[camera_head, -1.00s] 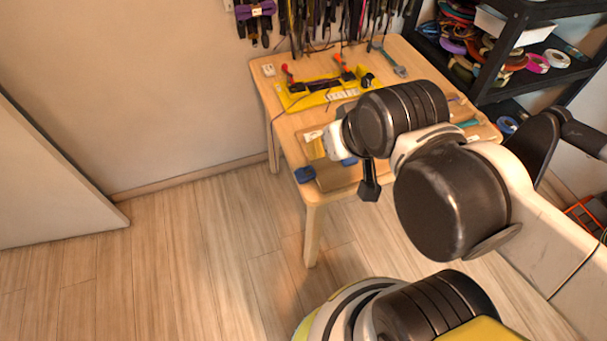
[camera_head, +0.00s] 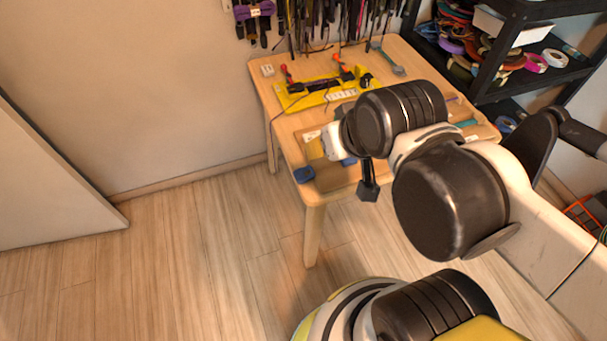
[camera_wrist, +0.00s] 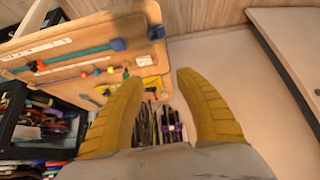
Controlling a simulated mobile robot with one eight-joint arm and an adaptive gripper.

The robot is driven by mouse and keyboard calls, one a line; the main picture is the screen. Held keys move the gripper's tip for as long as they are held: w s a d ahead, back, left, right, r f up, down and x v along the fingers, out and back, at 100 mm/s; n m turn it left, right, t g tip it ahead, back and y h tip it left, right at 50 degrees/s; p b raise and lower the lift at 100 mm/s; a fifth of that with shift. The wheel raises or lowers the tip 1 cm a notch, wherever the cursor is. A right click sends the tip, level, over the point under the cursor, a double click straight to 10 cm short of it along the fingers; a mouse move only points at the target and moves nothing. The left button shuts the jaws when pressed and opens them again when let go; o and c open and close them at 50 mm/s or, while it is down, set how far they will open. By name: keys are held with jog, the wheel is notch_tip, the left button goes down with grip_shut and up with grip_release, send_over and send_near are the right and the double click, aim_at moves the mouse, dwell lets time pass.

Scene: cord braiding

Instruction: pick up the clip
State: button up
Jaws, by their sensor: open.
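My gripper (camera_wrist: 158,82) has two yellow fingers, spread wide with nothing between them. The corner piece also shows in the head view (camera_head: 304,174), and the other is partly behind my wrist (camera_head: 349,161). Either could be the clip; I cannot tell for certain. Both are off to the side of my fingers, not between them.
The wooden table (camera_head: 312,207) carries a yellow jig (camera_head: 318,96) with red and orange tipped parts. Cords hang on the wall (camera_head: 340,22) behind it. A black shelf (camera_head: 500,45) with tape rolls stands at the right. The floor left of the table is clear.

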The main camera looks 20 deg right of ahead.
dwell(0.3)
jog(key=o, duration=0.4)
jog(key=shift+o, duration=0.8)
jog(key=shift+w, duration=0.1)
jog(key=n+g+p, duration=0.3)
jog(key=n+g, duration=0.4)
jog(key=n, duration=1.1)
send_over(302, 174)
notch_tip(302, 174, down, 16)
jog(key=shift+n, duration=0.3)
jog(key=f+b, duration=0.1)
jog(key=f, duration=0.2)
jog(key=f+b, duration=0.2)
jog(key=f, duration=0.1)
jog(key=shift+s+f, duration=0.2)
jog(key=shift+f, duration=0.15)
jog(key=f+b, duration=0.1)
jog(key=f, duration=0.1)
jog(key=f+b, duration=0.2)
jog(key=f, duration=0.1)
jog(key=shift+w, duration=0.2)
jog(key=shift+r, duration=0.15)
